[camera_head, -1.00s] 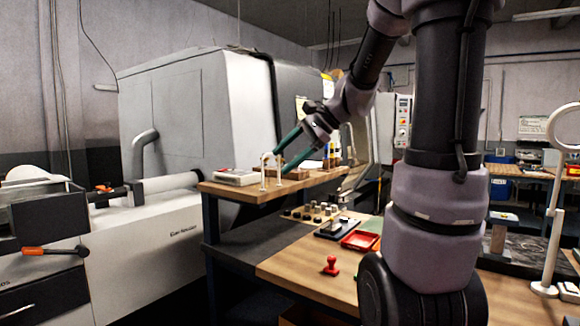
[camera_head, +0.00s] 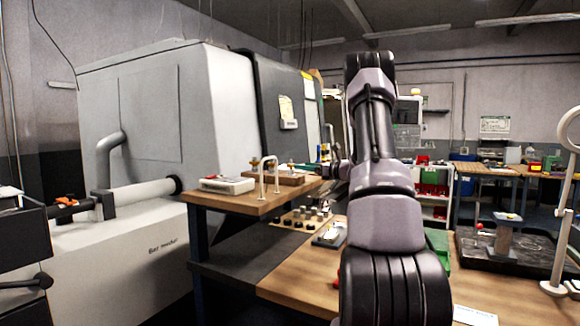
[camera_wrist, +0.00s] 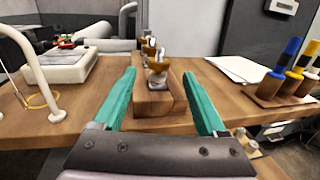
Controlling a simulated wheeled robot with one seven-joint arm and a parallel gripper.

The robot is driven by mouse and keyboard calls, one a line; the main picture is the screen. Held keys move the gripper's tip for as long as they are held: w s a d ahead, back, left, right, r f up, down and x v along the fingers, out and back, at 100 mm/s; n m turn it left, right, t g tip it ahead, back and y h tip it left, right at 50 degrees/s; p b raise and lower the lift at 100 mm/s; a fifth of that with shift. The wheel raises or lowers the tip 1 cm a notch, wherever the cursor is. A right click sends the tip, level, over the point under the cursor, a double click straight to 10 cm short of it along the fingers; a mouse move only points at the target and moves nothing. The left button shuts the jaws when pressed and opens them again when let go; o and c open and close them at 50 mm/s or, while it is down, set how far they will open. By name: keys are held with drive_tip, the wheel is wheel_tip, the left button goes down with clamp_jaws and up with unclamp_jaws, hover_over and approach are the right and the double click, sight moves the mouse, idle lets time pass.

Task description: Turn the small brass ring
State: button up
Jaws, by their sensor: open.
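A wooden block (camera_wrist: 150,104) on the raised shelf carries a row of metal posts with brass fittings. The nearest brass ring (camera_wrist: 158,61) sits around a silver post; more brass parts (camera_wrist: 150,47) stand behind it. I cannot tell which is the small ring. In the head view the wooden block (camera_head: 290,179) and a brass part (camera_head: 255,163) show on the shelf. My gripper (camera_wrist: 158,74) is open, its two green fingers on either side of the block's near end, apart from the ring. In the head view my arm hides most of the gripper.
White bent rails (camera_wrist: 50,85) and a pale box (camera_wrist: 75,65) stand left of the block. A paper (camera_wrist: 240,69) and a wooden holder with coloured handles (camera_wrist: 285,88) lie right. The large machine (camera_head: 225,100) stands behind the shelf (camera_head: 235,204).

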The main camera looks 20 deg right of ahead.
sight(291, 164)
drive_tip(key=x, duration=0.7)
drive_tip(key=shift+w+a, duration=0.1)
drive_tip(key=shift+w, duration=0.2)
clamp_jaws()
